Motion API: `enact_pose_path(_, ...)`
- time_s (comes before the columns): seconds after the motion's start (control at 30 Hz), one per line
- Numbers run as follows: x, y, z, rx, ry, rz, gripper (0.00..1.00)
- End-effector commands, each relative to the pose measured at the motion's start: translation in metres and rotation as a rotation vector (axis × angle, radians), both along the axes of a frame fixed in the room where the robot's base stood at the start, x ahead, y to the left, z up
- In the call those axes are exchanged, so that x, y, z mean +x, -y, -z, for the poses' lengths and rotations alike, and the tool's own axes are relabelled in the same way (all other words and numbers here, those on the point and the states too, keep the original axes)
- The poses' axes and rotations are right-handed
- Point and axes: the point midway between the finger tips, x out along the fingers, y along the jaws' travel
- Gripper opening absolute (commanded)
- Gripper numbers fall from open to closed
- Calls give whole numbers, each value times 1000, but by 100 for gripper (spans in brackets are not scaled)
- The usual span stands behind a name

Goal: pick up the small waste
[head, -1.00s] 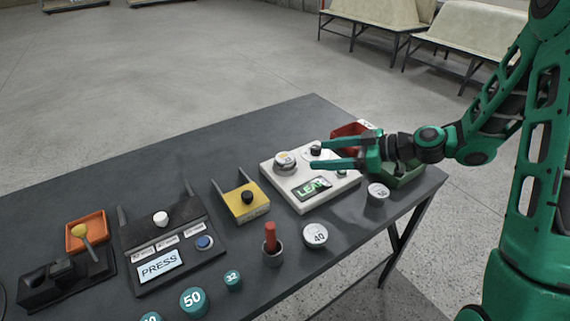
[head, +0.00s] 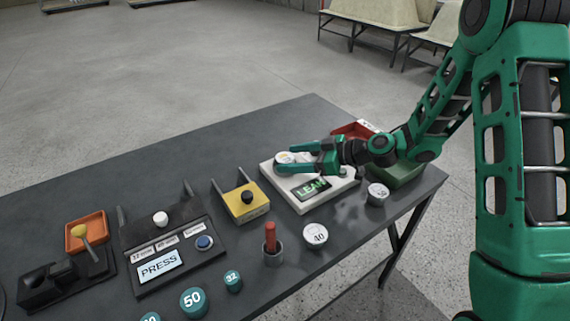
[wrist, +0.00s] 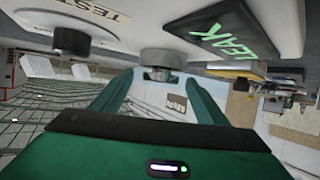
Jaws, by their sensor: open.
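A small round pale waste (head: 283,157) with a yellowish mark on top sits on the left part of the white leak tester (head: 302,207), whose screen reads LEAK. My gripper (head: 282,160) reaches in from the right, low over the tester, with its fingers apart on either side of the waste. In the wrist view the grey cylindrical side of the waste (wrist: 161,58) shows between the green fingertips, with no clear contact. Two other white round pieces stand on the table, one marked 40 (head: 315,236) and one marked 50 (head: 378,193).
A red bin (head: 352,130) and a green bin (head: 408,173) stand at the tester's right. A yellow fixture (head: 248,206), a PRESS station (head: 160,266), a red-handled tool in a cup (head: 270,240) and several teal caps (head: 193,301) stand left and front. The table's back is clear.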

Motion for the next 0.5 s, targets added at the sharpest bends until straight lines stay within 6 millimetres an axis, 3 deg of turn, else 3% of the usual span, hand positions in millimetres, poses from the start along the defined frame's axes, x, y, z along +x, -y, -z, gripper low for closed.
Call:
enact_pose_path(0.2,0,0,0,0,0,0,68)
enact_pose_path(0.4,0,0,0,0,0,0,20)
enact_pose_path(0.5,0,0,0,1,1,1,17)
